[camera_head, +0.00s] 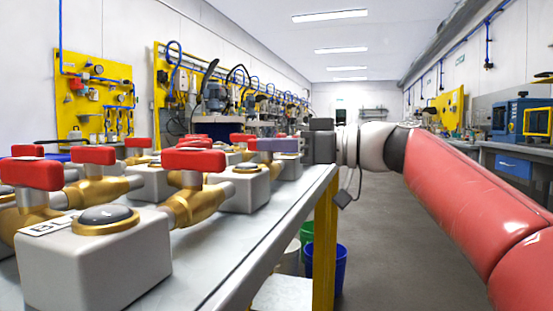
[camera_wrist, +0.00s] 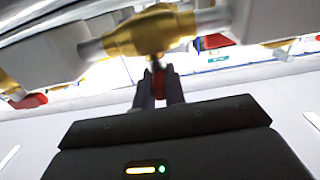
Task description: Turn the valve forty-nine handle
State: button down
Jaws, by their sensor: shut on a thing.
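My gripper (camera_head: 266,145) reaches in from the right over the far part of the bench. Its dark purple-grey fingers are at the height of the red valve handles. In the wrist view my gripper (camera_wrist: 159,76) has its two fingers close together on a small red handle (camera_wrist: 158,90). The handle is mostly hidden between the fingers. A brass valve body (camera_wrist: 155,32) with grey pipe ends sits just beyond the fingertips. No number is readable, so I cannot tell from a label whether this is valve forty-nine.
Several grey boxes with brass valves and red handles stand on the bench (camera_head: 232,262); the nearest box (camera_head: 95,265) has a round dark button. Green (camera_head: 306,232) and blue (camera_head: 327,265) bins stand under the bench. The grey floor (camera_head: 385,270) to the right is clear.

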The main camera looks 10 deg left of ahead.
jog(key=c, duration=1.5)
grip_release()
jog(key=shift+o, duration=0.2)
jog(key=d, duration=0.7)
jog(key=shift+s+d+b, duration=0.35)
jog(key=shift+s, duration=0.05)
